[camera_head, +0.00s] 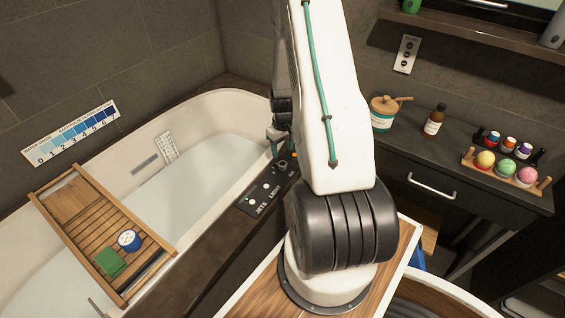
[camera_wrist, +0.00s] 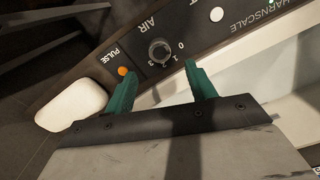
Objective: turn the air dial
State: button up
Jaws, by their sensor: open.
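The air dial (camera_wrist: 160,51) is a round dark knob on the black control panel, under the word AIR. The numbers 0, 1, 2, 3 run around its side; I cannot tell its setting. My gripper (camera_wrist: 162,84) has two green fingers spread apart. In the wrist view the fingertips lie just below the dial, one toward each side, with nothing between them. I cannot tell whether they touch the panel.
An orange PULSE button (camera_wrist: 122,71) sits close to the left finger. A white rounded object (camera_wrist: 70,106) lies left of it. The bathtub (camera_head: 190,180) carries a wooden tray (camera_head: 75,215). A dark counter (camera_head: 430,165) with jars and coloured balls stands right.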

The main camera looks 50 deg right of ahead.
aim_at(283, 163)
notch_tip(283, 163, down, 8)
jog(key=shift+r, duration=0.1)
dwell(0.4)
jog(key=c, duration=1)
